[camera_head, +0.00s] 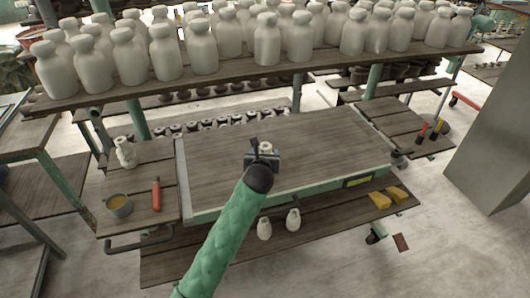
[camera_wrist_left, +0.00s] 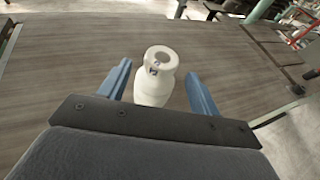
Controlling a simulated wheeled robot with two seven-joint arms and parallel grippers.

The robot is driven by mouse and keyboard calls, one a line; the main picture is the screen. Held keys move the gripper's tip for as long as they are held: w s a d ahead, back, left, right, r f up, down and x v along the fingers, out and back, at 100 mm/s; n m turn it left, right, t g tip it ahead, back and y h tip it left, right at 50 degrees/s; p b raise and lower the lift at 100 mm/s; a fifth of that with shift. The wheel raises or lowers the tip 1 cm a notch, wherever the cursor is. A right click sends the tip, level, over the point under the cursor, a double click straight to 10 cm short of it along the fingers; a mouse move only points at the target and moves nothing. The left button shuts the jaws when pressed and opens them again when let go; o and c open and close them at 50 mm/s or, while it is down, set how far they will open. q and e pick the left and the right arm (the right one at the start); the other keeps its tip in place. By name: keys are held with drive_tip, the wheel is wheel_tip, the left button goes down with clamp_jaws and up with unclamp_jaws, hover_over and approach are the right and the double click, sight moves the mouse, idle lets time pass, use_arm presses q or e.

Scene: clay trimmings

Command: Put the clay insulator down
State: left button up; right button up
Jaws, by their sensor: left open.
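A white clay insulator (camera_wrist_left: 155,82) with a round neck and a hole in its top stands upright on the wooden board in the left wrist view. In the head view its top (camera_head: 266,147) shows just past my left gripper. My left gripper (camera_head: 264,157) is over the middle of the board (camera_head: 330,140). In the left wrist view its two blue fingers (camera_wrist_left: 158,90) are spread, one on each side of the insulator, with a gap at both sides. The insulator's lower part is partly hidden by the gripper body. My right gripper is not in view.
A shelf (camera_head: 235,85) crowded with similar white insulators runs behind the board. On the left side table stand a small insulator (camera_head: 125,153), a cup (camera_head: 118,206) and a red-handled tool (camera_head: 156,194). Yellow blocks (camera_head: 380,200) lie on the lower shelf. The board around the gripper is clear.

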use_arm(q)
drive_tip(key=shift+b+v, duration=0.55)
drive_tip(key=shift+v, duration=2.15)
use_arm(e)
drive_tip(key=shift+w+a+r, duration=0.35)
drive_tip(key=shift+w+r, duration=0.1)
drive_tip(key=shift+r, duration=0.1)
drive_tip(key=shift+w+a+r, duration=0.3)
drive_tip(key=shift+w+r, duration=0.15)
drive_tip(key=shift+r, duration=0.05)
